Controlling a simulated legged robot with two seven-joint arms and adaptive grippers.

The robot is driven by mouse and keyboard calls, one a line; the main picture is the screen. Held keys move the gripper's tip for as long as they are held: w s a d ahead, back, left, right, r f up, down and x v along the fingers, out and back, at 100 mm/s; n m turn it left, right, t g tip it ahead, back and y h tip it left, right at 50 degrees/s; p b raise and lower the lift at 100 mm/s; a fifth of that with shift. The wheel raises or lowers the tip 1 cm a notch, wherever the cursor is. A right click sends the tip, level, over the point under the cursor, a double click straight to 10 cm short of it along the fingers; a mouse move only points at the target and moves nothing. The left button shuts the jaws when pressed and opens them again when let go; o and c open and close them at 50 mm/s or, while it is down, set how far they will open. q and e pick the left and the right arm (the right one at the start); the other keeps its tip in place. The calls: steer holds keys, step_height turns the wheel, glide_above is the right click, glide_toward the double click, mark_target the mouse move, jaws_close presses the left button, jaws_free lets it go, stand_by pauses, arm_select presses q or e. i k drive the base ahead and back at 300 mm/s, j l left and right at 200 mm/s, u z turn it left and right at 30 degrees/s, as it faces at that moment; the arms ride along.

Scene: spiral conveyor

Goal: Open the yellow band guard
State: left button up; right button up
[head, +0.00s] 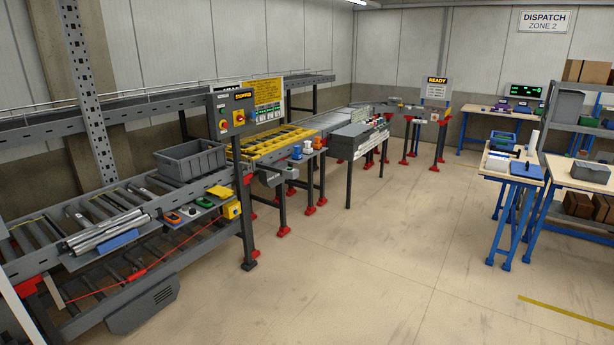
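The yellow band guard (272,143) lies over the conveyor in the middle left of the head view. It looks like a flat yellow frame with dark openings, and it appears to lie down flat across the belt. Neither of my grippers shows in this view.
A grey tote (190,160) sits on the rollers left of the guard. A control panel (231,112) on a dark post (246,210) stands before the conveyor. A grey cabinet (357,140) and workbenches (514,168) stand further right. The concrete floor (370,270) in front is clear.

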mark_target(221, 191)
steer(key=i, duration=2.5)
